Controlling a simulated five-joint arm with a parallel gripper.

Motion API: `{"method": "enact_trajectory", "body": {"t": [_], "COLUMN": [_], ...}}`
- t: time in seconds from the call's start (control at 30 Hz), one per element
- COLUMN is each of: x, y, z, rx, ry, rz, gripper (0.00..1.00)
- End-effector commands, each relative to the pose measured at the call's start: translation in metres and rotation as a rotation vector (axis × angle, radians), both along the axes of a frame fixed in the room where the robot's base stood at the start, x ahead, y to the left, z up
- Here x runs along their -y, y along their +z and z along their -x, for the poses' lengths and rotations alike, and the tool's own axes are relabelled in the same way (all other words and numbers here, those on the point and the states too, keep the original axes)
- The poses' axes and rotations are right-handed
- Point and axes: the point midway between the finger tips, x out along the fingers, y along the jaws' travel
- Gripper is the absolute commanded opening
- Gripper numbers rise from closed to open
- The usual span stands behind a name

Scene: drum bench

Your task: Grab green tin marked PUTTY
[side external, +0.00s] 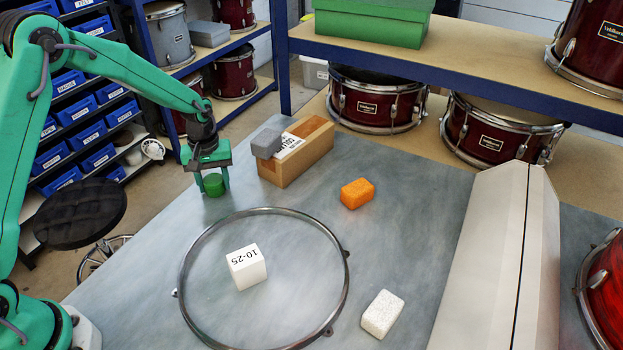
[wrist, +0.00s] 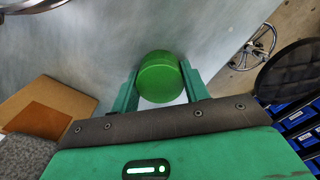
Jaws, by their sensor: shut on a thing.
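A round green tin (side external: 213,185) is at the back left of the grey bench, near its left edge. My gripper (side external: 212,188) comes down over it from above, with a finger on each side. In the wrist view the tin (wrist: 160,77) sits between the two fingers of my gripper (wrist: 158,88), which are shut on it. No PUTTY marking can be read on the tin in either view. In the side view I cannot tell whether the tin rests on the bench or is slightly above it.
An orange block (side external: 357,193), a metal hoop (side external: 181,268) around a white block marked 10-25 (side external: 246,267), and a speckled white block (side external: 382,314) lie nearer. A black stool (side external: 80,213) stands left.

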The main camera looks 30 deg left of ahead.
Motion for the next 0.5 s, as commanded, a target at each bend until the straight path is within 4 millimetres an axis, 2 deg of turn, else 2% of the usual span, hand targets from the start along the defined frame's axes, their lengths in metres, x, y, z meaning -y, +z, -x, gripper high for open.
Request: {"method": "enact_trajectory", "body": {"t": [0.27,0.43,0.5], "x": [0.0,0.0,0.012], "y": [0.018,0.043,0.048], "z": [-0.001,-0.001,0.006], "rx": [0.004,0.006,0.001], "ry": [0.0,0.0,-0.004], "rz": [0.0,0.0,0.0], "gripper": [0.22,0.22,0.22]}}
